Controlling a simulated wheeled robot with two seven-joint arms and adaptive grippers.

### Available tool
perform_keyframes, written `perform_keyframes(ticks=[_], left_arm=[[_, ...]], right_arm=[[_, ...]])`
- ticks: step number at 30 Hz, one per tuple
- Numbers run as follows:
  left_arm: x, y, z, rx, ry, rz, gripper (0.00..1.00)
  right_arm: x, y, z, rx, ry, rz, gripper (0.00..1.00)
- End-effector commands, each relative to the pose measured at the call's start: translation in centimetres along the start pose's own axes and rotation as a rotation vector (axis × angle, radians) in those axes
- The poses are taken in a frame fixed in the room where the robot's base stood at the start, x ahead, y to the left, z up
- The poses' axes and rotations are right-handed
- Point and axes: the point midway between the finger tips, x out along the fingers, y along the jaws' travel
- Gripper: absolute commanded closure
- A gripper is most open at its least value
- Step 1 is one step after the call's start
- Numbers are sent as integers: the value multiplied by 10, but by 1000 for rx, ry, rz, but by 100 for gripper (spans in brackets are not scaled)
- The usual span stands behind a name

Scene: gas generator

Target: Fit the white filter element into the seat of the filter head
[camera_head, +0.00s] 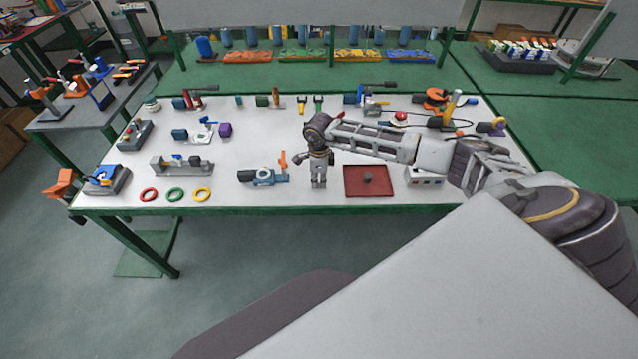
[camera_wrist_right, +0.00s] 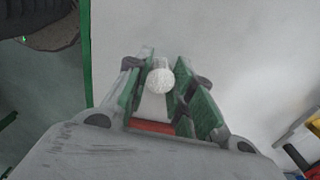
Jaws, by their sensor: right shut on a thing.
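My right gripper (camera_head: 319,183) points down over the front middle of the white table, between a blue fitting and a red tray. In the right wrist view, my gripper (camera_wrist_right: 168,92) is shut on a white thing with a rounded top, which looks like the filter element (camera_wrist_right: 160,80). The green-padded fingers stand on both sides of it. In the head view the element is too small or hidden to make out. I cannot tell for sure which fixture is the filter head; the blue fitting with an orange lever (camera_head: 264,176) lies just left of the gripper. My left gripper is not in view.
The red tray (camera_head: 352,191) with a dark knob is right of the gripper. Red, green and yellow rings (camera_head: 175,195) lie at the front left. A grey fixture (camera_head: 183,166) stands behind them. Several small tools line the table's back. The surface around the rings is clear.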

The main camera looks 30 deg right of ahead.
Motion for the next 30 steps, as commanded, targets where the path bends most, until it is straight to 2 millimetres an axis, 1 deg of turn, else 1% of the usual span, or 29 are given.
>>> perform_keyframes(ticks=[8, 14, 17, 24, 30], left_arm=[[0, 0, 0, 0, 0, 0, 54], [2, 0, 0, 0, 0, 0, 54], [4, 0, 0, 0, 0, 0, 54], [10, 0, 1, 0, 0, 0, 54], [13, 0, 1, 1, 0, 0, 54]], right_arm=[[-2, 0, 0, 0, 0, -1, 89], [-12, -1, 0, 0, -1, -2, 89], [-23, -1, 0, 0, 0, -3, 89], [-59, -1, 0, -1, -2, -3, 89], [-85, -1, 0, 0, -1, -2, 89]])
